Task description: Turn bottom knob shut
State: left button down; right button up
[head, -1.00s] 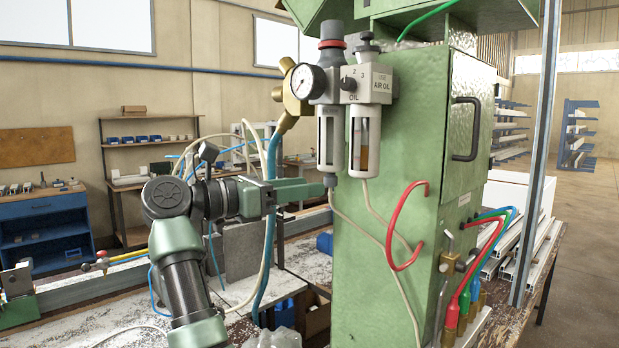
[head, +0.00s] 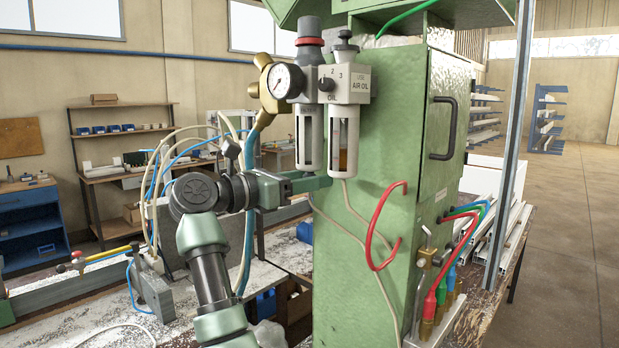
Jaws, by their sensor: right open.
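The filter regulator (head: 309,85) is on the left side of the green machine, with a dark top knob (head: 308,28) and a clear-windowed bowl (head: 310,138). The bottom knob is under this bowl, mostly hidden by my gripper. My right gripper (head: 312,184) is open, its green fingers level and directly below the bowl, around or beside the knob; I cannot tell which. The pressure gauge (head: 286,81) faces forward, but its reading is too small to tell. My left gripper is not in view.
The oiler (head: 343,140) hangs close to the right of the filter bowl. Pale tubes run down the green machine cabinet (head: 350,270), and a red hose (head: 376,225) loops from its front. A brass valve (head: 265,88) and a blue hose (head: 247,200) are near my arm.

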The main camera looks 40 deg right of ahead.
jog(key=c, duration=0.7)
grip_shut()
jog(key=shift+f, duration=0.15)
jog(key=shift+f+n+t+b, duration=0.15)
jog(key=shift+n+t+b, duration=0.35)
jog(key=shift+b, duration=0.4)
jog(key=n+t+b, duration=0.2)
jog(key=t+b, duration=0.2)
jog(key=t, duration=0.1)
jog(key=shift+n, duration=0.4)
pick_arm(q)
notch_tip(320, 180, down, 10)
jog(key=b, duration=0.4)
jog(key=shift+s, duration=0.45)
pick_arm(e)
jog(key=n+t+y, duration=0.1)
jog(key=n+t, duration=0.1)
jog(key=t, duration=0.1)
jog(key=n+t+y, duration=0.2)
jog(key=n+t, duration=0.1)
jog(key=t, duration=0.1)
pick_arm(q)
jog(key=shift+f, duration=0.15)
pick_arm(e)
jog(key=shift+r+y, duration=0.2)
jog(key=shift+y, duration=0.1)
jog(key=o, duration=0.7)
grip_release()
